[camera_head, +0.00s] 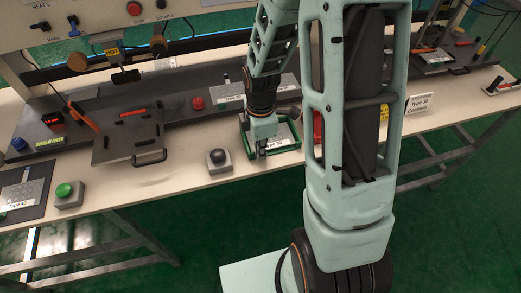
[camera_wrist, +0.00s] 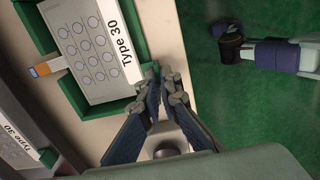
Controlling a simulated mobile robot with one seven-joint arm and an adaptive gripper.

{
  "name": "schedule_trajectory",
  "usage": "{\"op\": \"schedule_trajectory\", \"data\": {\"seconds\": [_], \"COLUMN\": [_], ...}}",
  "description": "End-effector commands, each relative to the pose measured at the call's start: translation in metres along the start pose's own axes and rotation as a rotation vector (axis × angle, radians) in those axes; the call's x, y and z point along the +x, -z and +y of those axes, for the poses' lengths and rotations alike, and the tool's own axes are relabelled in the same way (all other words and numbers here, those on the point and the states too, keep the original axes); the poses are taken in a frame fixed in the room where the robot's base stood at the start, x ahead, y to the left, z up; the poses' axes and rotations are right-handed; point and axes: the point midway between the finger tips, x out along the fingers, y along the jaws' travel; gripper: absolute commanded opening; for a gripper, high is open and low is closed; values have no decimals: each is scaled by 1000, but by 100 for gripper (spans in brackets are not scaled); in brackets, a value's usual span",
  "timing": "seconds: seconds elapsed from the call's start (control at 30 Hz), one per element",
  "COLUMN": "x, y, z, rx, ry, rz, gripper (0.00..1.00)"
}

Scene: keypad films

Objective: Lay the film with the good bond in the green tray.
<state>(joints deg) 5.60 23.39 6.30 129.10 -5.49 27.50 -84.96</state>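The green tray (camera_head: 292,147) stands at the front edge of the bench; it also shows in the wrist view (camera_wrist: 110,107). A pale grey keypad film labelled "Type 30" (camera_wrist: 82,45) lies over its floor, with its orange and blue tail (camera_wrist: 48,68) across the tray's left wall. My gripper (camera_head: 262,153) points down at the tray. In the wrist view its fingertips (camera_wrist: 163,75) are close together beside the tray's right wall, near the film's label edge. Whether they touch or pinch anything is unclear. A second "Type 30" film (camera_wrist: 20,150) lies on a plate outside the tray.
A black push button (camera_head: 218,157) stands left of the tray, close to my gripper. A red button (camera_head: 197,103) is behind it. A "Type 40" film (camera_head: 22,190) and a green button (camera_head: 66,193) are at far left. A "Type 30 Connect" sign (camera_head: 418,103) stands right.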

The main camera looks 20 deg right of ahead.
Motion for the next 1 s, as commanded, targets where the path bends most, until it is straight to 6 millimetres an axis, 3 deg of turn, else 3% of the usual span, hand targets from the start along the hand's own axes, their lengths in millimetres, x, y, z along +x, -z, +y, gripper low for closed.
{"op": "schedule_trajectory", "data": {"seconds": [0.77, 0.9, 1.0], "x": [8, 8, 8], "y": [0, 0, 0], "z": [0, 0, 0], "rx": [0, 0, 0], "ry": [0, 0, 0], "rz": [0, 0, 0], "gripper": [0, 18, 25]}}
